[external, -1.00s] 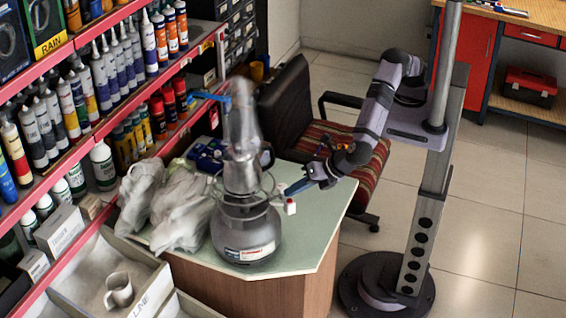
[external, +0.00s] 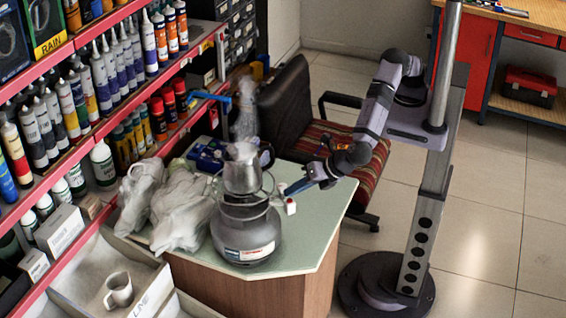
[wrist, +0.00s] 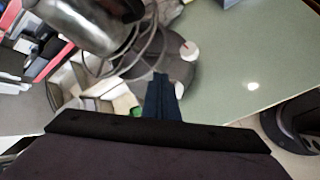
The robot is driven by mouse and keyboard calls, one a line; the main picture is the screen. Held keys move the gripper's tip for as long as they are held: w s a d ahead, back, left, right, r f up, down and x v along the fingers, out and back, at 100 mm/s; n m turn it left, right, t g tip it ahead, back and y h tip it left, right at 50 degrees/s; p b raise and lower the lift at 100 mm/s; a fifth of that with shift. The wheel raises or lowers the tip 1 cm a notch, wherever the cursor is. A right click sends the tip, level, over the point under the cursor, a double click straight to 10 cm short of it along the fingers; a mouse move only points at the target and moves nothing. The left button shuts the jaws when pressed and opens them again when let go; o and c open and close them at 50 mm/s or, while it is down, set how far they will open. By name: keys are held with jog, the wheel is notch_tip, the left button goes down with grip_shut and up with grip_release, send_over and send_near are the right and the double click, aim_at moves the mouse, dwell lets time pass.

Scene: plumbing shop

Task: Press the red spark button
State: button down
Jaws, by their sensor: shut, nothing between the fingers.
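A small white block with a red spot, apparently the red spark button (external: 290,206), sits at the right side of a grey gas cylinder burner (external: 246,238) on the pale green counter. In the wrist view the white part with a reddish mark (wrist: 188,51) lies just beyond my fingertips. My gripper (external: 288,191) has blue fingers, shut and empty, pointing left beside the block. It also shows in the wrist view (wrist: 162,82). I cannot tell whether the fingertips touch the button.
Crumpled grey cloth or bags (external: 180,208) lie left of the burner. Blue items (external: 208,155) sit behind it. A shelf of tubes (external: 100,85) stands at the left. A chair (external: 330,140) stands behind the counter. The counter's front right is clear.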

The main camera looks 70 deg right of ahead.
jog(key=shift+f, duration=0.1)
dwell(0.3)
jog(key=shift+f+b, duration=0.35)
jog(key=shift+b, duration=0.05)
jog(key=shift+f, duration=0.15)
dwell(0.5)
jog(key=shift+r, duration=0.6)
jog(key=shift+r+p, duration=0.15)
jog(key=shift+p, duration=0.15)
notch_tip(320, 180, up, 6)
jog(key=p, duration=0.3)
jog(key=shift+p, duration=0.4)
dwell(0.7)
